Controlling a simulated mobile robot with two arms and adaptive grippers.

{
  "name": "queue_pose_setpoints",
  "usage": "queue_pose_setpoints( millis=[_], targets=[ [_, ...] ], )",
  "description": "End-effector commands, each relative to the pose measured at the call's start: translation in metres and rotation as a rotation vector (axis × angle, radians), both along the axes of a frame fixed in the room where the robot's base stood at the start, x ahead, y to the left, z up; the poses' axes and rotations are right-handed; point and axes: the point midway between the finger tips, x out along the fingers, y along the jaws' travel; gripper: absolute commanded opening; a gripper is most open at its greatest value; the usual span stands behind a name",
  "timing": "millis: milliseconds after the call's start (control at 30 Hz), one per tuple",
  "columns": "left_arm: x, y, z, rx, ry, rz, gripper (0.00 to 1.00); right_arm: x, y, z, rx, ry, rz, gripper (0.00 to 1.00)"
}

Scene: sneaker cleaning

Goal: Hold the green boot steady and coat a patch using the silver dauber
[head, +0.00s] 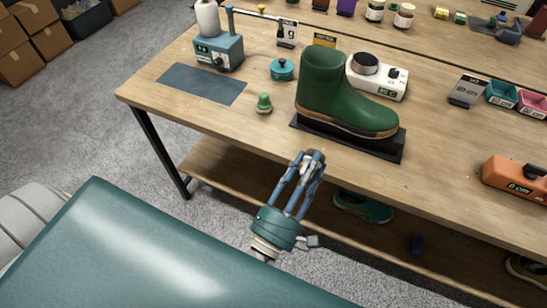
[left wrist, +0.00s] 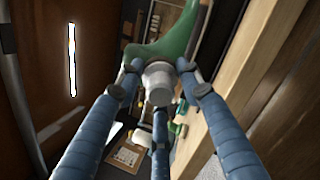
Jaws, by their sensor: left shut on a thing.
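The green boot (head: 325,85) stands upright on a black stand (head: 300,122) near the table's front edge, its toe to the right. My left gripper (head: 313,158) is in front of the stand, apart from the boot, its fingers pointing toward it. It is shut on a small silver-grey round piece, which looks like the silver dauber (left wrist: 158,78) and sits between the fingertips in the left wrist view. Most of the dauber is hidden by the fingers. The boot also shows beyond the fingertips in the left wrist view (left wrist: 178,42). My right gripper is not in view.
A green knobbed piece (head: 264,103), a teal lidded pot (head: 283,69) and a dark mat (head: 202,83) lie left of the boot. A white device (head: 390,82) stands close behind it. An orange device (head: 515,178) is at the right. The tabletop between is clear.

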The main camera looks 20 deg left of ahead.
Motion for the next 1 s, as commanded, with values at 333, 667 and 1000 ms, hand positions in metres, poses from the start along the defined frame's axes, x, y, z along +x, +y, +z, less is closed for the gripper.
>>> queue_pose_setpoints(
  millis=[333,667,1000],
  targets=[
    [0.025,-0.027,-0.006,0.002,-0.008,-0.035,0.15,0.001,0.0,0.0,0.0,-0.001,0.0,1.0],
    [0.053,-0.025,-0.006,0.002,-0.007,-0.035,0.15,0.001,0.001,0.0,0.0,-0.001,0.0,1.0],
    [0.055,-0.025,-0.006,0.002,-0.006,-0.034,0.15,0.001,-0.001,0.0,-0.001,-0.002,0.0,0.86]
  ],
)
